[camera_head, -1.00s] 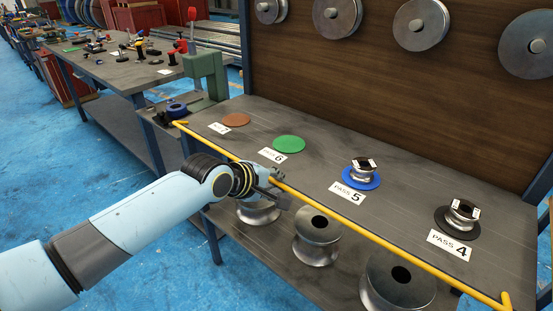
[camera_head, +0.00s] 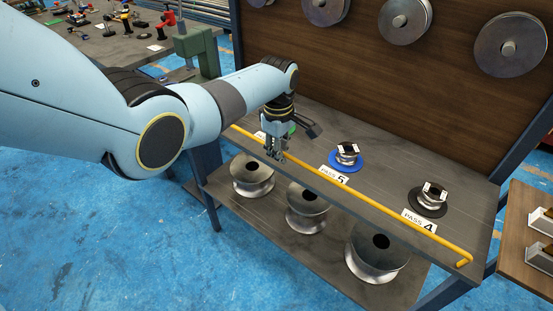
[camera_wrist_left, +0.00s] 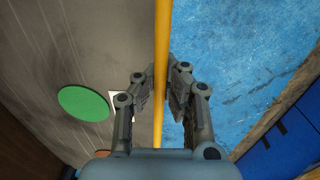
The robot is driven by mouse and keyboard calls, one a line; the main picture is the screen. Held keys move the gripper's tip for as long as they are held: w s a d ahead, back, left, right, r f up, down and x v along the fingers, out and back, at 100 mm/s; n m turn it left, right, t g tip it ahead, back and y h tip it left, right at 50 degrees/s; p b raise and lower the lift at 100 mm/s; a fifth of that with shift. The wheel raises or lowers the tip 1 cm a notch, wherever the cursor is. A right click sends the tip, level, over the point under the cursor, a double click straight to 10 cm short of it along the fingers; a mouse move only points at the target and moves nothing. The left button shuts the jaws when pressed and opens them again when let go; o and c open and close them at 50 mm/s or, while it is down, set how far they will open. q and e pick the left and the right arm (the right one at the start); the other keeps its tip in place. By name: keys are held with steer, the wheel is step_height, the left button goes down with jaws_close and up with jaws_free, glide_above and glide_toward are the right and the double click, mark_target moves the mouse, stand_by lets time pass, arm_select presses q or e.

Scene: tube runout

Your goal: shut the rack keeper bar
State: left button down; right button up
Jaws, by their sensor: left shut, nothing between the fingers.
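The yellow keeper bar (camera_head: 375,210) runs along the front edge of the bench top, with a bent end at the near right. Its far left part is hidden behind my left arm. My left gripper (camera_head: 277,157) points down at the bar, left of the PASS 5 label. In the left wrist view the bar (camera_wrist_left: 161,50) passes lengthwise in line with my left gripper (camera_wrist_left: 164,80). The fingers are shut without holding the bar; whether they touch it I cannot tell. My right gripper is out of view.
Rollers stand on a blue disc (camera_head: 361,167) and a black disc (camera_head: 420,209) behind the bar. A green disc (camera_wrist_left: 84,103) lies bare. Large metal spools (camera_head: 305,208) fill the shelf below. A wooden side table (camera_head: 520,240) stands at right.

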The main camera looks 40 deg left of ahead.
arm_select(q)
steer(key=shift+w+g+b, duration=0.7)
steer(key=shift+g+b, duration=0.5)
steer(key=shift+b, duration=0.95)
steer(key=shift+r, duration=0.15)
steer(key=c, duration=1.4)
jaws_free()
steer(key=shift+s, duration=0.1)
steer(key=r, duration=0.4)
steer(key=w+r, duration=0.1)
steer(key=r, duration=0.2)
steer(key=w+r, duration=0.1)
steer(key=r, duration=0.3)
steer(key=shift+w+r, duration=0.1)
steer(key=shift+r, duration=0.25)
